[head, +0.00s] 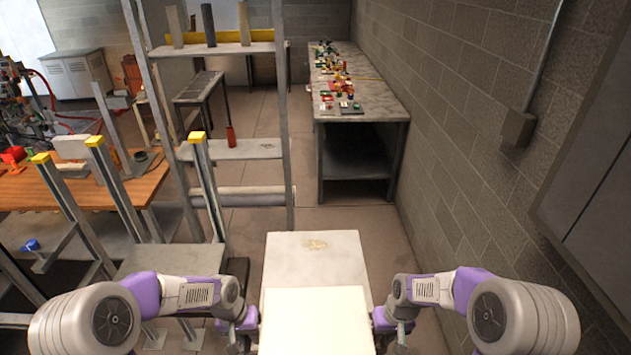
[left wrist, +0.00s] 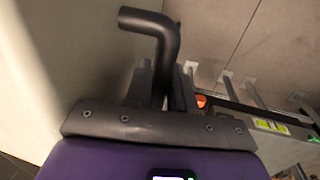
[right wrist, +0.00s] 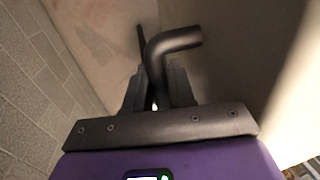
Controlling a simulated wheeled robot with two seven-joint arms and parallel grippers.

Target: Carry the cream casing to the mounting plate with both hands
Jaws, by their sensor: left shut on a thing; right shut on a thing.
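The cream casing (head: 314,322) is at the bottom centre of the head view, between my two grippers; its lower part is cut off. My left gripper (head: 243,325) is at its left side, shut on a dark bent handle (left wrist: 160,35), with the cream casing wall (left wrist: 60,45) beside it. My right gripper (head: 385,320) is at its right side, shut on a matching dark handle (right wrist: 178,42), with the casing wall (right wrist: 245,50) beside it. I cannot identify the mounting plate for certain.
A pale, stained flat surface (head: 315,265) extends just beyond the casing. A grey block wall (head: 470,130) and wall cabinet (head: 595,190) are at right. Metal racks (head: 125,200) and a wooden table (head: 95,187) are at left. A cluttered bench (head: 360,100) stands at the back.

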